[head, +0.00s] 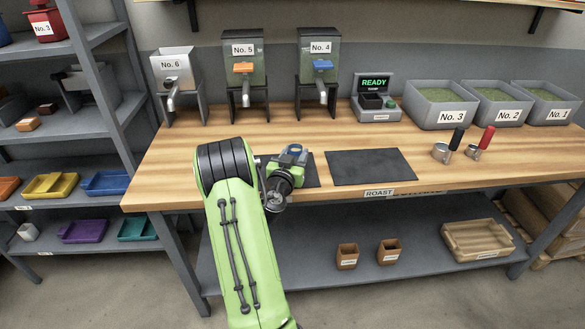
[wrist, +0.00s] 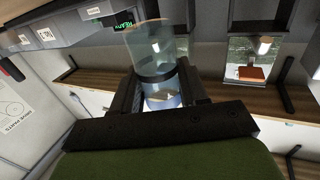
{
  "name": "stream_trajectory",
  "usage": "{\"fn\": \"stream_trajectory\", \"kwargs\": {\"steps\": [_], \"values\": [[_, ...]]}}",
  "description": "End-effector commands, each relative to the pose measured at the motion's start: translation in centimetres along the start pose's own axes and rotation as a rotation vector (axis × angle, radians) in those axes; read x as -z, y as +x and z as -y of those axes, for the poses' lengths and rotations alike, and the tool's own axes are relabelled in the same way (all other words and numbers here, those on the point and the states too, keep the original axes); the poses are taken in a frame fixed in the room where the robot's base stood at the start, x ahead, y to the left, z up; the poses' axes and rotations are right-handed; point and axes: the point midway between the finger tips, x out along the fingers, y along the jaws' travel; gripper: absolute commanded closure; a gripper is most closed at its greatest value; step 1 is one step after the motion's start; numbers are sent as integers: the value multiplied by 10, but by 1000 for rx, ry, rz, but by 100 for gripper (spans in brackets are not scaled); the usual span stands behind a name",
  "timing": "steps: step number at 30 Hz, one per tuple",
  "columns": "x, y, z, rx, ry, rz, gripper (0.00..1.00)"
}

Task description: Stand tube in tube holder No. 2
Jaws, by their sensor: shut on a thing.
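My gripper (wrist: 160,88) is shut on a clear glass tube (wrist: 152,45) with a dark band around it in the wrist view. The tube sits between the two dark fingers, and its far end sticks out past them. In the head view my gripper (head: 288,164) is over the front of the wooden bench, left of the middle. A pale blue bit of the tube (head: 294,149) shows there, and my gripper hides part of it. I cannot pick out a tube holder marked No. 2; a No. 2 label shows on a grey bin (head: 508,115).
A bare dark mat (head: 370,168) lies right of my gripper; another is partly hidden beneath it. Dispensers, including No. 5 (head: 244,65) and No. 4 (head: 319,62), stand behind. A READY display unit (head: 376,98) and two handled metal cups (head: 441,152) (head: 473,152) stand to the right.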

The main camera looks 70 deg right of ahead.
Motion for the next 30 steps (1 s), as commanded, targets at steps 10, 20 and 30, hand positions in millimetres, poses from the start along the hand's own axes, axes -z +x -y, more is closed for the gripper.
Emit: {"fn": "stream_trajectory", "kwargs": {"steps": [10, 20, 30], "values": [[-21, 0, 0, 1, 1, 1, 88], [-23, 0, 0, 0, 0, 1, 31], [-20, 0, 0, 0, 0, 1, 31]]}}
